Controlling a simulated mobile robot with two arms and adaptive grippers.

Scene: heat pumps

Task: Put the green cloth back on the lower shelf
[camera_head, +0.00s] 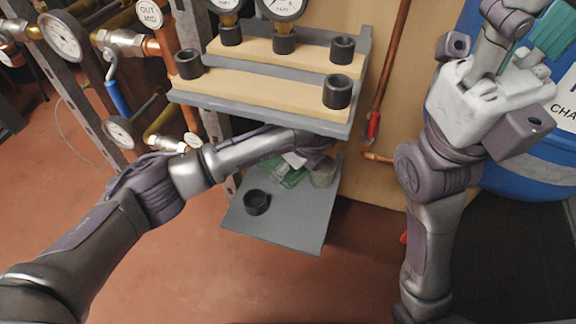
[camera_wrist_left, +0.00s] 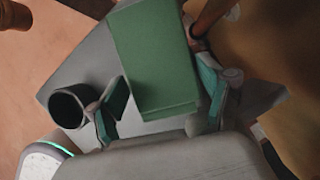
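The green cloth (camera_wrist_left: 155,55) is a flat folded block lying over the grey lower shelf (camera_head: 290,228). In the head view only part of the cloth (camera_head: 291,179) shows under my left arm. My left gripper (camera_wrist_left: 166,88) is open, with one teal-padded finger on each side of the cloth. A narrow gap shows at the left finger; contact at the right finger is unclear. In the head view my left gripper (camera_head: 296,162) is mostly hidden below the upper shelf. My right gripper (camera_head: 535,28) is raised at the top right, partly cut off; its opening is unclear.
A black cup-like ring (camera_head: 256,202) stands on the lower shelf, left of the cloth. A grey cylinder (camera_head: 322,173) stands on its right. The stepped upper shelf (camera_head: 260,92) hangs above my left forearm. Gauges and pipes stand left; a copper pipe (camera_head: 388,80) and blue tank (camera_head: 530,165) stand right.

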